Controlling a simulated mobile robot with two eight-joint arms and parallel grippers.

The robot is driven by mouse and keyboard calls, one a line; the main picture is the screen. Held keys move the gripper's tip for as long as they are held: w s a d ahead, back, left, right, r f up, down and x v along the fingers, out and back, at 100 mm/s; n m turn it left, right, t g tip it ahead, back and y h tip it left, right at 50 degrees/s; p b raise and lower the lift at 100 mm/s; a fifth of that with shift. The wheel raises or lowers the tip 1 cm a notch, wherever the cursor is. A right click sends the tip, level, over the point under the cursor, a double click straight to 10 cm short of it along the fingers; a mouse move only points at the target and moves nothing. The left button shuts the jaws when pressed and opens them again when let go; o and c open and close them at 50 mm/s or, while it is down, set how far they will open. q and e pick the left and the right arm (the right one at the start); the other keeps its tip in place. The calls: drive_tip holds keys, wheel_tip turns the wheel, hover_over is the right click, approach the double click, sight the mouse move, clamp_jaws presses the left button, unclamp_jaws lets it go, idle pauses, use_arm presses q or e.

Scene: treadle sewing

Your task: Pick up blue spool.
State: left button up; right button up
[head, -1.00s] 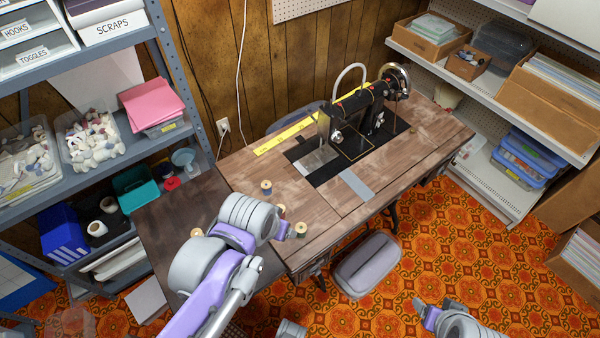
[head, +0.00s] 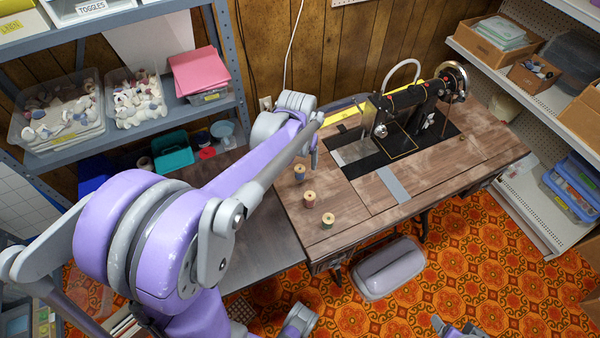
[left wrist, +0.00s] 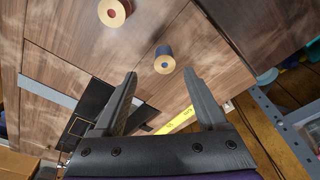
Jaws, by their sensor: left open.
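The blue spool (head: 299,174) stands upright near the left end of the wooden sewing table (head: 375,204). In the left wrist view the blue spool (left wrist: 164,61) shows dark blue thread and a pale end, just beyond the fingertips and roughly between their lines. My left gripper (head: 314,150) is just behind the spool in the head view. In the left wrist view my left gripper (left wrist: 161,74) is open and empty. My right gripper (head: 447,328) is partly cut off at the bottom edge of the head view, and its jaws are unclear.
A red-brown spool (head: 310,199) and a greenish spool (head: 328,220) stand nearer the table's front edge. The black sewing machine (head: 425,110) is to the right, with a yellow tape measure (left wrist: 178,121) behind the spools. A shelf unit (head: 225,70) stands at left.

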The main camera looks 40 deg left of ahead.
sight(300, 169)
use_arm(q)
drive_tip(key=f, duration=0.4)
drive_tip(key=a+f, duration=0.1)
drive_tip(key=f, duration=0.1)
drive_tip(key=shift+w+b, duration=0.25)
drive_tip(key=shift+b, duration=0.15)
drive_tip(key=shift+r, duration=0.1)
clamp_jaws()
